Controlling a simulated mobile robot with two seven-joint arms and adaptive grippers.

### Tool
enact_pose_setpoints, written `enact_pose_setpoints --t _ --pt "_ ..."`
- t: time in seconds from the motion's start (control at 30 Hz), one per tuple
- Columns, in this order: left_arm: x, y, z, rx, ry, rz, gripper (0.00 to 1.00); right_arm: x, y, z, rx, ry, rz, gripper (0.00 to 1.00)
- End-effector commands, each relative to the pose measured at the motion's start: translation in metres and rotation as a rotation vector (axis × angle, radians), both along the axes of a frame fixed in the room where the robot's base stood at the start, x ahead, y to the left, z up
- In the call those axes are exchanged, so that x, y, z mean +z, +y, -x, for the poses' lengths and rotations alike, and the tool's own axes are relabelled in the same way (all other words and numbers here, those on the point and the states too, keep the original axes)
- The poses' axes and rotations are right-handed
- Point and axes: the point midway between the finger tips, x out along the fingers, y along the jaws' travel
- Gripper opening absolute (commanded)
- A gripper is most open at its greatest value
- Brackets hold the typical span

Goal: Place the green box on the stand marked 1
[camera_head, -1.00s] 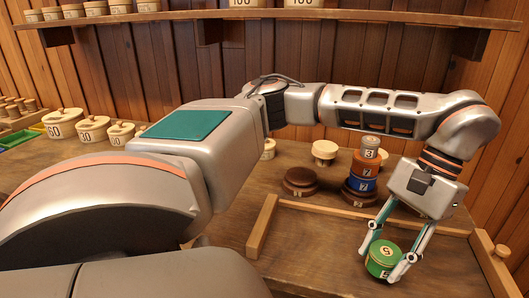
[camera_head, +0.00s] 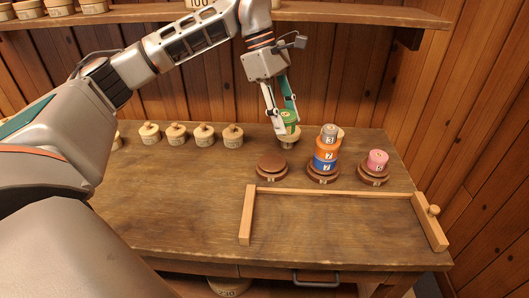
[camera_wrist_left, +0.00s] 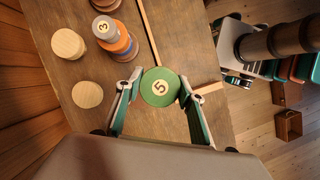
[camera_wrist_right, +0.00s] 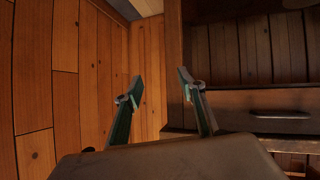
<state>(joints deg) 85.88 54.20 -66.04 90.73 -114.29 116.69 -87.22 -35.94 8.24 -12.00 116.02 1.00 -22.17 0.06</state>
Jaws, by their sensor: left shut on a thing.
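My left gripper (camera_head: 282,117) is shut on the green box (camera_head: 289,117), a round green tin, and holds it up above the back of the table. In the left wrist view the box (camera_wrist_left: 160,87) shows a pale disc with a 5 between the fingers. A low dark brown stand (camera_head: 272,166) is bare, below and left of the box. A middle stand (camera_head: 323,176) bears a blue, an orange and a grey piece. A right stand (camera_head: 373,178) bears a pink piece. The stands' marks are too small to read. My right gripper (camera_wrist_right: 160,88) is open and empty.
A wooden rail frame (camera_head: 330,192) lies in front of the stands. A shelf (camera_head: 345,14) runs above. The table's front left is clear.

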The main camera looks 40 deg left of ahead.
Motion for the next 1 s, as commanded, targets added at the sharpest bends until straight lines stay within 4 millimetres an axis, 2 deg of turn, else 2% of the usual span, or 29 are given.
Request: enact_pose_setpoints --t 0.03,0.3,0.53,0.67,1.0 --pt "0.014 0.008 -0.004 0.092 -0.003 0.000 0.18 0.011 0.000 0.001 -0.001 0.005 -0.002 0.40" --pt "0.037 0.044 -0.028 0.524 0.001 -0.001 0.18 0.021 0.001 0.014 -0.007 0.041 -0.011 0.40" --pt "0.040 0.059 -0.036 0.689 0.003 -0.001 0.18 0.021 0.001 0.019 -0.009 0.056 -0.015 0.40" --pt "0.023 0.061 -0.036 0.705 0.007 -0.002 0.18 0.020 0.001 0.020 -0.009 0.057 -0.016 0.40" --pt "-0.059 0.060 -0.036 0.703 0.007 -0.003 0.18 0.021 0.001 0.020 -0.008 0.056 -0.015 0.40"
